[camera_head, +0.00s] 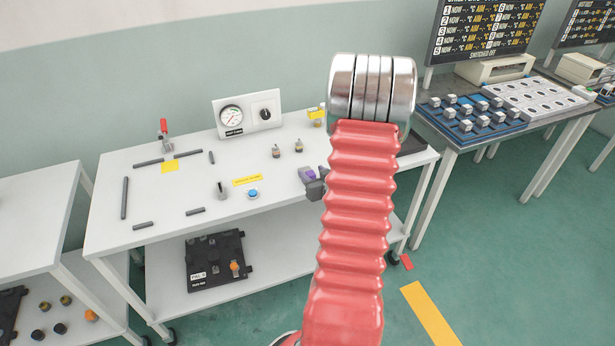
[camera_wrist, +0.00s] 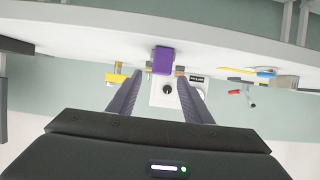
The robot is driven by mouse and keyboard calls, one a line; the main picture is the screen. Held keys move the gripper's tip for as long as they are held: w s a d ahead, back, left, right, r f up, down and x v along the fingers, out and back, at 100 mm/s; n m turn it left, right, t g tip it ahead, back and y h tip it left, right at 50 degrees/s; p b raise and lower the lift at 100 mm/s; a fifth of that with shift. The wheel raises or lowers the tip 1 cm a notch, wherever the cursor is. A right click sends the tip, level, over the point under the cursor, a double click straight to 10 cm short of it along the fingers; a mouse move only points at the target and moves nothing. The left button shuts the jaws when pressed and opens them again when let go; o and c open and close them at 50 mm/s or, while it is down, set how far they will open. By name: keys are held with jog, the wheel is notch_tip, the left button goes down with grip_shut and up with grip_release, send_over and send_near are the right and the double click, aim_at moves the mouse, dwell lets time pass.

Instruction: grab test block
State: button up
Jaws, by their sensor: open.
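A purple block (camera_wrist: 163,60), which I take to be the test block, stands at the table edge in the wrist view, centred just beyond or between the fingertips. My gripper (camera_wrist: 158,78) is open, with one dark finger on each side of it. I cannot tell whether either finger touches the block. In the head view a small purple patch of the block (camera_head: 309,174) shows near the table's right front, with grey finger parts of my gripper (camera_head: 316,186) around it. My red arm hides the rest of the gripper.
The white table (camera_head: 110,215) carries a gauge panel (camera_head: 247,113), a red-handled clamp (camera_head: 164,130), dark bars, small fittings and a blue button (camera_head: 253,193). A black fixture (camera_head: 215,262) lies on its lower shelf. A second table (camera_head: 455,140) with trays stands at right.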

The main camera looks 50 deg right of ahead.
aim_at(309, 171)
jog(key=shift+f+x, duration=0.25)
jog(key=shift+x, duration=2.05)
jog(key=shift+a, duration=0.15)
jog(key=shift+c, duration=0.4)
jog(key=c, duration=0.9)
